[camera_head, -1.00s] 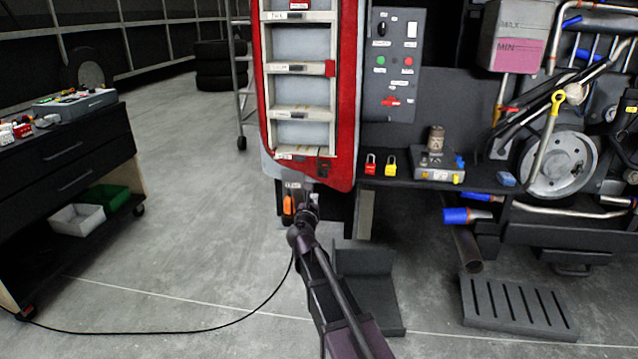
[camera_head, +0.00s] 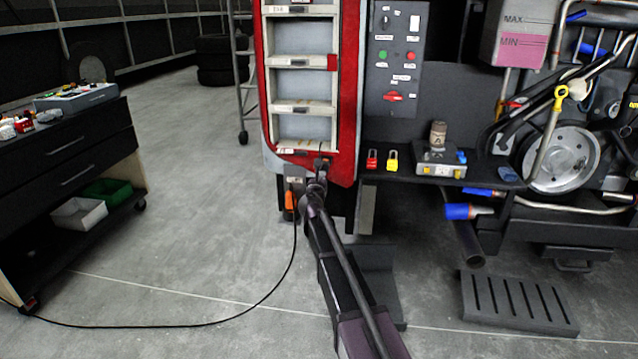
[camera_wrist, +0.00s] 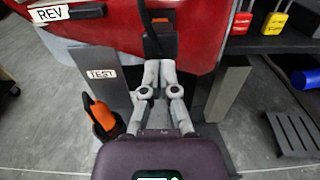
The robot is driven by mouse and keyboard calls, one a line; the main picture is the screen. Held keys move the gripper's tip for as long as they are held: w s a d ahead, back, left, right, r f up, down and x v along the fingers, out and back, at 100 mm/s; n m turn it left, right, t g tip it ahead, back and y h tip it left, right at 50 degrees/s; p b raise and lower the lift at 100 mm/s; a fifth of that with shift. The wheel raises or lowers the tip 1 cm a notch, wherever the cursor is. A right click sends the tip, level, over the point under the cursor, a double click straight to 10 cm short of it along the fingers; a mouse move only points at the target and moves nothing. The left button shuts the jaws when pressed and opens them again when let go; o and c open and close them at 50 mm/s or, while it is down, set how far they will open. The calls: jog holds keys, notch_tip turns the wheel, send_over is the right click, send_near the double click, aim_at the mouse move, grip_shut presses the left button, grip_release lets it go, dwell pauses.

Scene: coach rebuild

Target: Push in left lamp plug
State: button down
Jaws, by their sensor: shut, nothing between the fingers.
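A black plug (camera_wrist: 160,44) with a dark lead running up from it sits at the lower edge of the red lamp panel (camera_wrist: 105,22). In the head view the plug (camera_head: 322,165) is small, at the panel's bottom right. My gripper (camera_wrist: 159,64) is shut and empty, its fingertips right at the plug's lower end. I cannot tell whether they touch it. In the head view my gripper (camera_head: 319,182) is just below the plug. How deep the plug sits is hidden.
A holder with an orange-and-black tool (camera_wrist: 103,114) is left of my fingers, below a TEST label (camera_wrist: 102,74). A black cable (camera_head: 270,290) hangs and runs across the floor. Red (camera_head: 372,160) and yellow (camera_head: 392,161) padlocks stand on the shelf at right.

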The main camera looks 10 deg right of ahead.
aim_at(323, 169)
jog(key=shift+x, duration=1.25)
jog(key=shift+x, duration=1.55)
jog(key=v, duration=1.4)
jog(key=shift+s, duration=0.15)
